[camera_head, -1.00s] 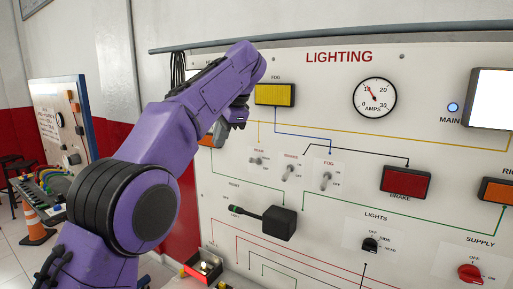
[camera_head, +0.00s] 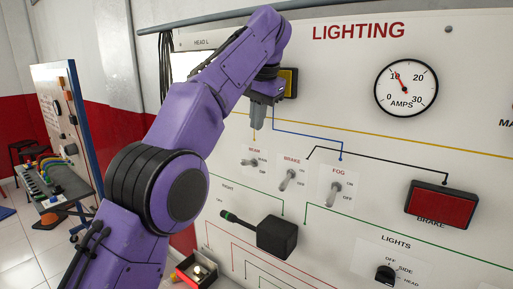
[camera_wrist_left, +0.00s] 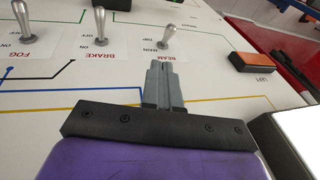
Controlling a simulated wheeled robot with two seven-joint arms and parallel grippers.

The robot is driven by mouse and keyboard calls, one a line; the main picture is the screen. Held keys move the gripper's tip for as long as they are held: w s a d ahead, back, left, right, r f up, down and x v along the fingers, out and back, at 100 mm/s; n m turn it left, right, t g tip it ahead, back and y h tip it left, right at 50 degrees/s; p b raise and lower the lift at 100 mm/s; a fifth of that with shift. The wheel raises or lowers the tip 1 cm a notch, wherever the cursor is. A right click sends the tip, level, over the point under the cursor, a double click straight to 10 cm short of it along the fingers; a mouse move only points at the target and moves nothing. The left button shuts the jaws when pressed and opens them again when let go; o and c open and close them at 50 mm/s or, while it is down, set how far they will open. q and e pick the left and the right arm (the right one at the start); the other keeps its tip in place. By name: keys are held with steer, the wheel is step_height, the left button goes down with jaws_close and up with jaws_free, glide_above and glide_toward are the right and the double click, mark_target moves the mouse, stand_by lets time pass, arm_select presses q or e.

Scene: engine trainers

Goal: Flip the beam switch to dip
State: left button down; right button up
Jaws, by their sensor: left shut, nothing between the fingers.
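The beam switch (camera_head: 249,161) is a small silver toggle on the white lighting panel, left of the brake and fog toggles. It also shows in the left wrist view (camera_wrist_left: 167,37), just beyond the fingertips. I cannot tell for sure whether its lever leans to main or dip. My left gripper (camera_head: 261,99) is shut and empty, fingers pointing down, above the beam switch and partly in front of the yellow fog lamp. In the left wrist view its grey fingertips (camera_wrist_left: 162,64) sit close together near the beam label, apart from the lever. My right gripper is not in view.
The brake toggle (camera_head: 287,179) and fog toggle (camera_head: 334,193) stand close to the right. A black box with a green-tipped stalk (camera_head: 276,233) juts out below. The yellow fog lamp (camera_head: 290,82) is behind my gripper. An orange lamp (camera_wrist_left: 252,62) shows in the wrist view.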

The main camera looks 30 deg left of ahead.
arm_select(q)
steer(key=s, duration=0.1)
steer(key=b, duration=0.3)
glide_above(249, 163)
steer(key=s+d, duration=0.1)
steer(key=s, duration=0.1)
step_height(249, 163, down, 8)
steer(key=shift+w+f, duration=0.4)
steer(key=shift+f, duration=0.15)
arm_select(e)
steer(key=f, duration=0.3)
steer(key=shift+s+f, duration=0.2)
arm_select(q)
steer(key=shift+d, duration=0.1)
